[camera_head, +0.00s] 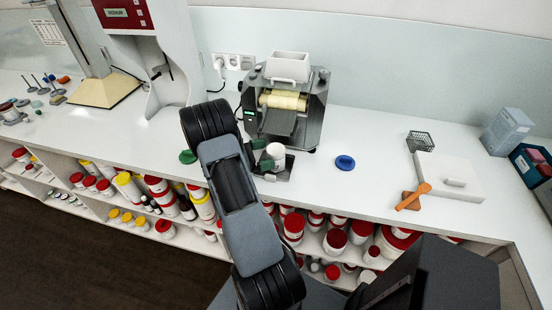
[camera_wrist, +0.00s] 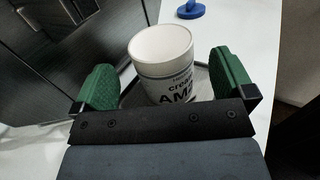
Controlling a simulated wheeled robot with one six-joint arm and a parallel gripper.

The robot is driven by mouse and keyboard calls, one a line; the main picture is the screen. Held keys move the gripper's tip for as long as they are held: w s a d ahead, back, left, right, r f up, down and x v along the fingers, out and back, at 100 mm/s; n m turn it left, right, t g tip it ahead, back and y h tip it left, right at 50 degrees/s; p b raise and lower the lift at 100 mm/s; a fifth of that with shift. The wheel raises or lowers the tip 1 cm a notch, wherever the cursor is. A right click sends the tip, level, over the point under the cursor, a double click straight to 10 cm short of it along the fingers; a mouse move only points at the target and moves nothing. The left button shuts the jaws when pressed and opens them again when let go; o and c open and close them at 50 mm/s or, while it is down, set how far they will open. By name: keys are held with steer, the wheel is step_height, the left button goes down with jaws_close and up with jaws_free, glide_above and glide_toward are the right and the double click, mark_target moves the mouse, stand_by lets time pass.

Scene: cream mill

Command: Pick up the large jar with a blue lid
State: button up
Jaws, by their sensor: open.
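A white, lidless jar (camera_head: 276,151) stands upright in front of the roller mill, on or over its grey front plate. In the wrist view the jar (camera_wrist: 165,50) shows an open top and a label with "cream" and "AM" lettering. My gripper (camera_head: 264,155) is at the jar; in the wrist view its green fingers (camera_wrist: 165,78) are spread on either side of it, with a visible gap at least on the right. A blue lid (camera_head: 345,163) lies apart on the counter to the right; it also shows in the wrist view (camera_wrist: 191,9). The jar's base is partly hidden.
The roller mill (camera_head: 310,110) stands directly behind the jar. A green disc (camera_head: 188,157) lies left of my arm. A white board (camera_head: 450,178), an orange tool (camera_head: 412,197) and a wire basket (camera_head: 420,141) are to the right. Shelves below hold many red-lidded jars (camera_head: 293,226).

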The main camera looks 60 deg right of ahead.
mark_target(276, 151)
steer(key=shift+p+x, duration=0.75)
steer(key=shift+x, duration=1.5)
steer(key=shift+s, duration=0.1)
steer(key=c, duration=0.9)
steer(key=shift+c, duration=0.3)
steer(key=shift+r, duration=0.15)
